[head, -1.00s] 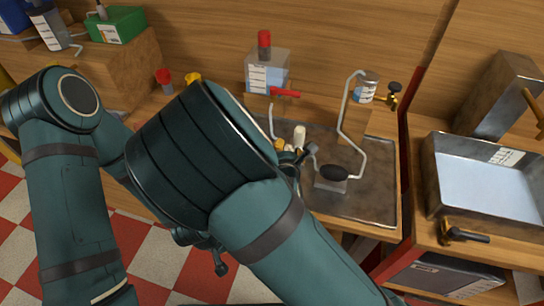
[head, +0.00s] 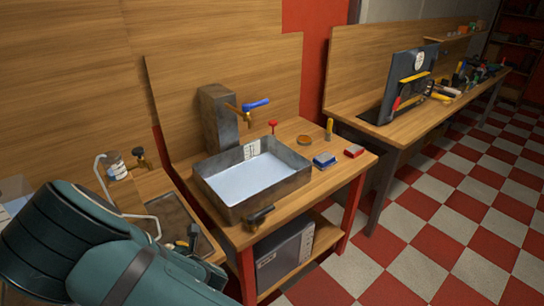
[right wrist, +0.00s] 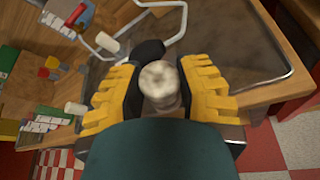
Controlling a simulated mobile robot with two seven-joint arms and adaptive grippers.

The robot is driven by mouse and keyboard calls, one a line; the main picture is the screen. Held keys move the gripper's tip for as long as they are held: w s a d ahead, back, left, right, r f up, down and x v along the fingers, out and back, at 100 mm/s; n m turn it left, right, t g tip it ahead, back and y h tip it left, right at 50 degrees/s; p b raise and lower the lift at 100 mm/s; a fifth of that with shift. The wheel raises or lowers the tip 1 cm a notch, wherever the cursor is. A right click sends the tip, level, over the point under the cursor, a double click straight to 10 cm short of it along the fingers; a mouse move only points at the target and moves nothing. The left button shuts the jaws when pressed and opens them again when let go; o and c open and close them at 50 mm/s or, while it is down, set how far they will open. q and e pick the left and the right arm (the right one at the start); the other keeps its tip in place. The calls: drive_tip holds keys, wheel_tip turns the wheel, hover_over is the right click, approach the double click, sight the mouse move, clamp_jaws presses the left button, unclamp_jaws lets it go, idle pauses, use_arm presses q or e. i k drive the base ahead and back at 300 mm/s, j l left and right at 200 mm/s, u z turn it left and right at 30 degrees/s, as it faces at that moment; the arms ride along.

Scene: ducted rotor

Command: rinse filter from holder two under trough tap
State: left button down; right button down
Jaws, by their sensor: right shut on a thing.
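My right gripper (right wrist: 160,78) is shut on an off-white cylindrical filter (right wrist: 158,86), seen end-on between the yellow fingers. In the head view my right gripper (head: 190,240) is a small dark shape over the tray at the lower left; the filter in it cannot be made out there. The trough (head: 275,195) is a grey metal basin of pale water on the wooden bench, to the right of this gripper and apart from it. The trough tap (head: 243,108) is brass with a blue lever, on a metal block behind the basin. My left gripper is out of view.
A dark-handled valve (head: 261,216) sticks out at the trough's front. Right of the trough are a blue box (head: 325,160), a red box (head: 354,151) and a yellow-handled tool (head: 329,130). A bent pipe and black knob (right wrist: 149,52) lie close beyond the held filter.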

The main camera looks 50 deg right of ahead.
sight(246, 108)
drive_tip(key=l+z, duration=0.15)
drive_tip(key=z, duration=0.3)
drive_tip(key=l+z, duration=0.15)
drive_tip(key=z, duration=0.3)
drive_tip(key=i+l, duration=0.1)
drive_tip(key=l, duration=0.3)
drive_tip(key=i+l, duration=0.1)
drive_tip(key=l, duration=0.3)
